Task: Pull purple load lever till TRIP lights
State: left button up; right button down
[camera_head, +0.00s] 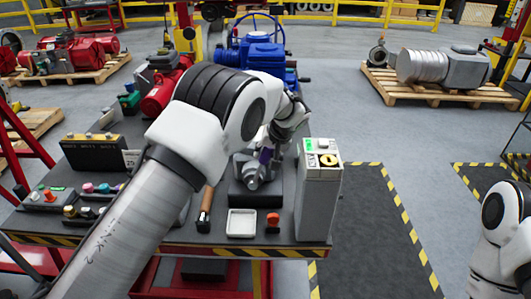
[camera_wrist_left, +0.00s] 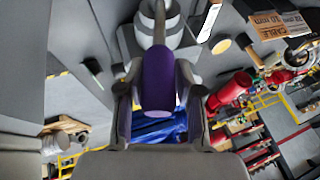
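The purple load lever (camera_wrist_left: 162,80) has a thick purple grip on a thin rod, and a small part of it shows in the head view (camera_head: 265,155). In the left wrist view my left gripper (camera_wrist_left: 161,80) has a finger on each side of the grip, with the fingertips close against it. It appears shut on the grip. In the head view my left gripper (camera_head: 272,140) is over the grey lever device (camera_head: 253,172) on its black base, largely hidden by my arm. I cannot read a TRIP light. My right gripper is out of view.
A tall grey box (camera_head: 317,205) with a green part and yellow label stands close right of the lever. A blue valve (camera_head: 255,50) stands behind.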

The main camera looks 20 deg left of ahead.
pick_arm(q)
grip_shut()
jog(key=shift+a, duration=0.1)
jog(key=shift+s+a+r+h, duration=0.2)
jog(key=shift+a+h, duration=0.4)
jog(key=shift+a, duration=0.05)
jog(key=s+a+n+t+h+b, duration=0.1)
jog(key=a+h, duration=0.4)
jog(key=a, duration=0.1)
jog(key=shift+s+f+n+t+b, duration=0.2)
jog(key=shift+s+n+t+b, duration=0.1)
jog(key=shift+t+b, duration=0.1)
